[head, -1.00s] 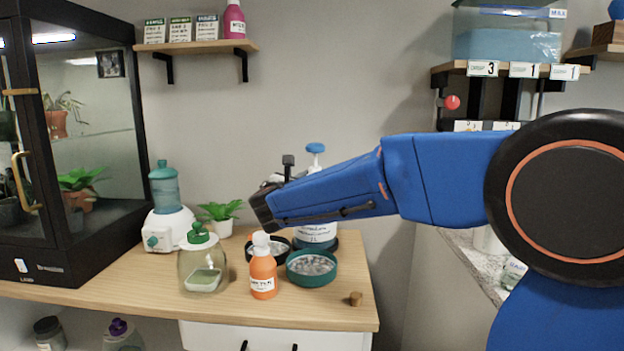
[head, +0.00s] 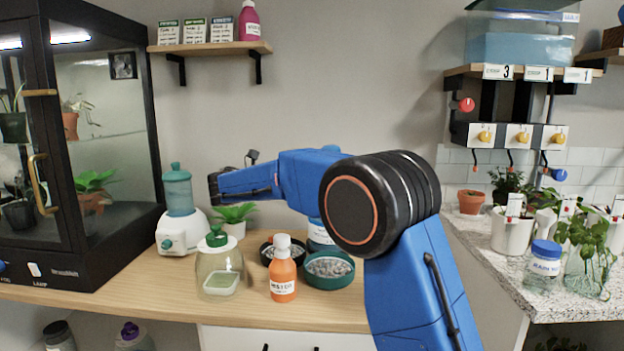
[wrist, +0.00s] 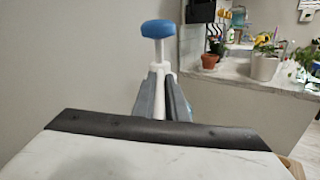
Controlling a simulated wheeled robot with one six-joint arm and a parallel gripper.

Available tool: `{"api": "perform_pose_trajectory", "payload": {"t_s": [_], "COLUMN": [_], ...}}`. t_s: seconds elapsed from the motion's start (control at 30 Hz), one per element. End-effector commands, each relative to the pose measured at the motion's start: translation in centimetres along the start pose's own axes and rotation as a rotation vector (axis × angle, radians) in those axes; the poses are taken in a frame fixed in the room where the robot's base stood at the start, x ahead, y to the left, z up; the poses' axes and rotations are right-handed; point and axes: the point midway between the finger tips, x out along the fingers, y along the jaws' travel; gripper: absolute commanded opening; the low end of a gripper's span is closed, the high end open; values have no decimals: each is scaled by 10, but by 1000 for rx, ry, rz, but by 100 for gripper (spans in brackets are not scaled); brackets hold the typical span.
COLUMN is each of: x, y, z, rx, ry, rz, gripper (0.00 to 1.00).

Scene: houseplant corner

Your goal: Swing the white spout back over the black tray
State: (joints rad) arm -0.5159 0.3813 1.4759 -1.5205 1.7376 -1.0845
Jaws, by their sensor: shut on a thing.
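In the wrist view my gripper (wrist: 161,82) is shut on the white spout (wrist: 159,67), of which a short piece shows between the fingertips. A white stem with a blue knob (wrist: 158,28) rises just beyond them. In the head view my arm hides the spout and the fingertips. Part of the spout's bottle (head: 320,236) shows below my arm. The black tray (head: 264,256), with pale gravel in it, stands on the wooden top, left of the bottle and partly behind the orange bottle. Which way the spout points cannot be told.
An orange bottle (head: 283,275) and a teal gravel dish (head: 330,279) stand in front. A glass jar (head: 218,268), a small potted plant (head: 234,222) and a white-and-teal dispenser (head: 180,228) stand to the left. A stone counter with plants (head: 512,232) is at right.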

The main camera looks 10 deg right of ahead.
Motion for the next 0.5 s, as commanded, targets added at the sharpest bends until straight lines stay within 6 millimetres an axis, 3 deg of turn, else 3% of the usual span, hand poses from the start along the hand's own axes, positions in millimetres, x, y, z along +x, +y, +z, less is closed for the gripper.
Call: {"api": "perform_pose_trajectory", "payload": {"t_s": [0.5], "x": [1], "y": [7], "z": [-1], "rx": [2], "ry": [-17], "rz": [-79], "gripper": [0]}}
